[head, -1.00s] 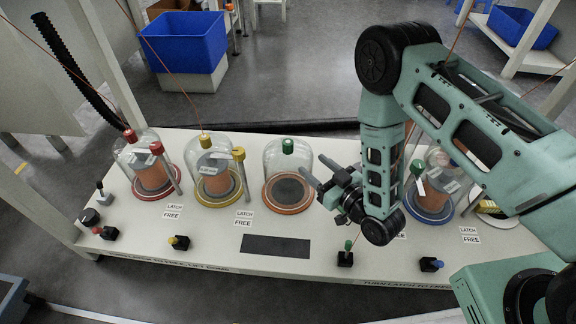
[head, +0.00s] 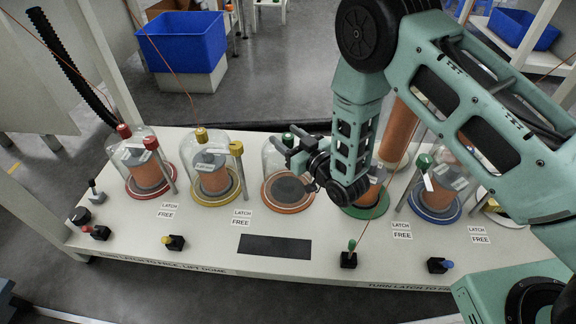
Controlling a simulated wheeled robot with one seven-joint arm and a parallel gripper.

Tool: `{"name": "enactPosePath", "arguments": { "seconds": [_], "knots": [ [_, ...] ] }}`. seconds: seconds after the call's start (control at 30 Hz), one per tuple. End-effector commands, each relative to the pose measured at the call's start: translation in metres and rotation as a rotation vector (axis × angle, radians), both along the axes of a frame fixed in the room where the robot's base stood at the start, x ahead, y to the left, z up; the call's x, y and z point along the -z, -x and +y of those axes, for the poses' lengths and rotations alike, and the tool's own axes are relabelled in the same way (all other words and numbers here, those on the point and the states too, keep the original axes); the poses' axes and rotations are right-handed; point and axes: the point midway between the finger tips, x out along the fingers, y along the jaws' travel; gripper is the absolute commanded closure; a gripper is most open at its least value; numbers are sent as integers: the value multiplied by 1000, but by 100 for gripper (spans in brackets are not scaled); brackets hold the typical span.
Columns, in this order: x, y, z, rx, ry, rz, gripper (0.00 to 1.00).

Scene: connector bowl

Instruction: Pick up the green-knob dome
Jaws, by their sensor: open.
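The dome's right side is partly hidden by my gripper.
To the left stand a yellow-knob dome (head: 212,150) and a red-knob dome (head: 130,152), with latch posts. To the right, behind my arm, are a green base (head: 367,212) and a blue base (head: 435,214). Small levers line the front. A dark pad (head: 275,246) lies clear.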

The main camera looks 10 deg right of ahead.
Motion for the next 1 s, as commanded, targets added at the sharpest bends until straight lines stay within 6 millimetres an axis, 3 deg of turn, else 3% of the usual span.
{"name": "enactPosePath", "arguments": {
  "seconds": [0.2, 0.4, 0.77, 1.0],
  "knots": [
    [-1, -1, 0, 1, 1, 1, 47],
    [0, -1, 0, 0, 1, 1, 100],
    [-3, -1, 0, 1, -1, -1, 100],
    [-24, -1, 0, 1, -1, -2, 100]
  ]
}}
